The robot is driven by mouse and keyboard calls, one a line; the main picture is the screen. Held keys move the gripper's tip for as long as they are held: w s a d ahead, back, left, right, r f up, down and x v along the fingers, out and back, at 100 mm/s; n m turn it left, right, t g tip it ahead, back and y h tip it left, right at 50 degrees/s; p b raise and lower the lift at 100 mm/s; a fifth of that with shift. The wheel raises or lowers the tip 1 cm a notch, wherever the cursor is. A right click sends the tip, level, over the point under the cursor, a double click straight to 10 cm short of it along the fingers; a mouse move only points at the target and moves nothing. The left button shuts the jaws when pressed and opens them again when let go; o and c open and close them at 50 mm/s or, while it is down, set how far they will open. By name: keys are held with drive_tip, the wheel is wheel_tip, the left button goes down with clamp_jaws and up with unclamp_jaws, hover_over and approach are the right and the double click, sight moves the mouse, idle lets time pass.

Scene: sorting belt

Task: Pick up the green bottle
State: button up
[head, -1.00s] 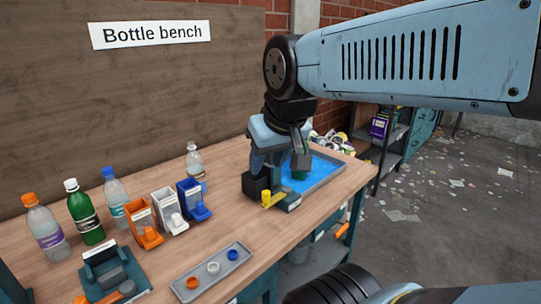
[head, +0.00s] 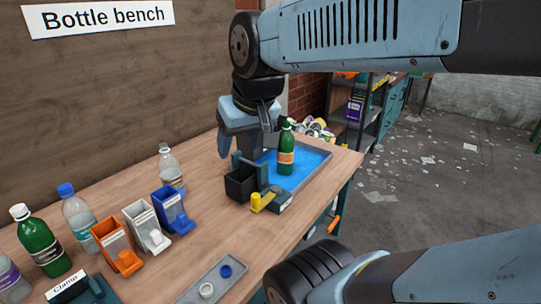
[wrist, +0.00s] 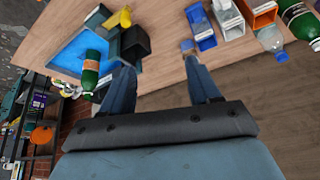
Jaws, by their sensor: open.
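A green bottle (head: 286,158) with an orange label stands upright at the blue-floored tray (head: 318,160) in the head view. It also shows in the wrist view (wrist: 91,72), left of my fingers. A second green bottle (head: 40,245) with a white cap stands at the far left of the bench; part of a green bottle shows at the wrist view's top right (wrist: 297,20). My gripper (head: 246,150) is open and empty, left of the orange-labelled bottle and apart from it. In the wrist view, bare bench lies between my fingers (wrist: 157,72).
A black box (head: 240,184) and a yellow knob (head: 262,201) sit just in front of the tray. Orange, white and blue bins (head: 172,210) stand left, with clear bottles (head: 171,168) behind. A grey cap tray (head: 212,283) lies at the front.

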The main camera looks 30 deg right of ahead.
drive_tip(key=o, duration=0.7)
drive_tip(key=w+d+f+m+y, duration=0.1)
drive_tip(key=w+f+m, duration=0.1)
drive_tip(key=w+d+f+m+g+y, duration=0.1)
drive_tip(key=w+f+m, duration=0.1)
drive_tip(key=w+m, duration=0.1)
drive_tip(key=w+d+f+m+g+y, duration=0.1)
drive_tip(key=w+f+m, duration=0.1)
drive_tip(key=m, duration=0.1)
drive_tip(key=shift+w+d+y, duration=0.15)
drive_tip(key=shift+w+y, duration=0.15)
drive_tip(key=shift+w, duration=0.05)
drive_tip(key=m+t, duration=0.9)
drive_tip(key=m, duration=1.5)
approach(285, 161)
drive_tip(key=d, duration=0.3)
drive_tip(key=shift+y, duration=0.3)
drive_tip(key=x, duration=0.8)
drive_tip(key=shift+s+d+f, duration=0.1)
drive_tip(key=shift+f, duration=0.05)
drive_tip(key=shift+x, duration=2.65)
